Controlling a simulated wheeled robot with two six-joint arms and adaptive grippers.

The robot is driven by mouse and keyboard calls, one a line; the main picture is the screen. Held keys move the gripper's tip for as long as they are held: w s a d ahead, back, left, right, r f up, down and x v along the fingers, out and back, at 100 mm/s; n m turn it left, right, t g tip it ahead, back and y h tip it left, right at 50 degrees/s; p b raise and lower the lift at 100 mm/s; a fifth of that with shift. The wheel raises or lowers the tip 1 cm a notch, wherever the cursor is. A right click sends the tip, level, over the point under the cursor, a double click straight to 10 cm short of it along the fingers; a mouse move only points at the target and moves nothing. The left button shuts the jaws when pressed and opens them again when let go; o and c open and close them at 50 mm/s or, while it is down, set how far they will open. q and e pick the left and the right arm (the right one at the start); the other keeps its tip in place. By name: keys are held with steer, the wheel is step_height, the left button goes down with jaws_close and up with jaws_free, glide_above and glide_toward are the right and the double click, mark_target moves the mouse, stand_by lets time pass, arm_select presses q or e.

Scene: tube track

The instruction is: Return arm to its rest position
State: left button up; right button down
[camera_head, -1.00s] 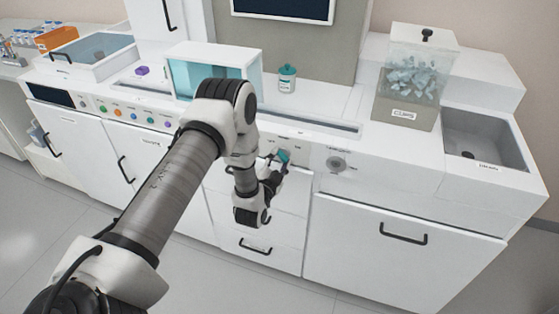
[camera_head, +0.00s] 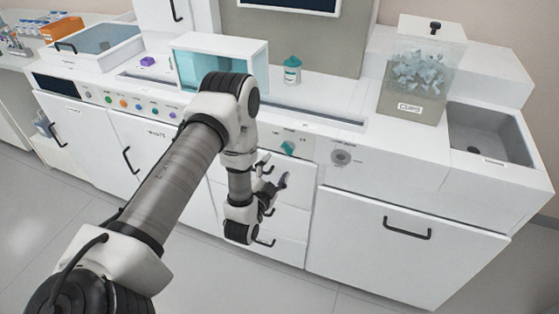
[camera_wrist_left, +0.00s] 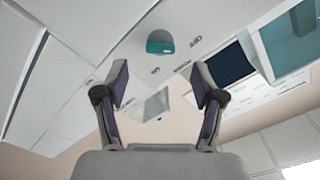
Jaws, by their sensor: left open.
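My left arm comes in from the lower left in the head view. Its gripper (camera_head: 272,172) is open and empty in front of the white drawers, a little below and left of a teal knob (camera_head: 288,148) on the counter's front panel. In the left wrist view the two fingers of my gripper (camera_wrist_left: 158,95) stand wide apart with nothing between them. The teal knob (camera_wrist_left: 160,43) shows beyond the fingertips, apart from them. My right gripper is in neither view.
The counter carries a glass-fronted box (camera_head: 222,62), a teal-lidded jar (camera_head: 292,70), a clear CLIPS bin (camera_head: 415,90) and a sink (camera_head: 490,135). Drawer and door handles (camera_head: 407,228) stick out of the front. The floor (camera_head: 300,295) before the cabinets is clear.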

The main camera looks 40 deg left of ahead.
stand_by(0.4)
arm_select(q)
steer(key=s+d+f+g+h, duration=0.4)
steer(key=s+d+f+g, duration=0.3)
steer(key=s+d+f, duration=0.35)
steer(key=s+d+f+n+g, duration=0.1)
steer(key=s+g, duration=0.4)
steer(key=s, duration=0.5)
steer(key=s+d+f+n+g, duration=0.1)
steer(key=s+f+n+g, duration=0.3)
steer(key=s, duration=0.6)
steer(key=shift+n+g+h, duration=0.3)
steer(key=shift+n+g, duration=0.5)
steer(key=shift+d+f, duration=0.1)
